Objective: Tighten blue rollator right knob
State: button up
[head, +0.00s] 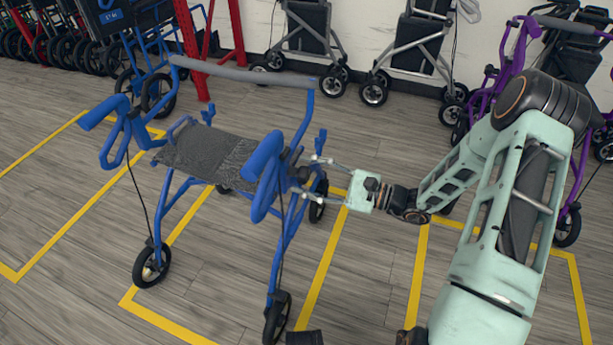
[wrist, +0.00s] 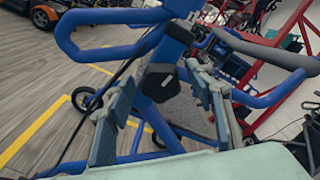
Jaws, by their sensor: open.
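The blue rollator (head: 288,225) stands on the floor left of my arm, with a grey seat and a grey backrest bar. My mint-green gripper (head: 303,176) reaches in from the right to its right-hand upright. In the wrist view the black right knob (wrist: 159,82) sits on the blue frame (wrist: 172,42) between the two grey fingers of my gripper (wrist: 162,78). The fingers are spread wide, one to each side of the knob, with visible gaps. In the head view the knob is small and partly hidden by the handle and fingers.
Yellow lines (head: 322,270) mark bays on the wood floor. A purple rollator (head: 498,70) stands at the right behind my arm. Grey rollators (head: 415,50) line the back wall, and red posts (head: 190,50) stand behind the blue rollator. Its blue handle (head: 263,175) is close to my fingers.

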jog(key=c, duration=1.2)
jog(key=shift+o, duration=0.2)
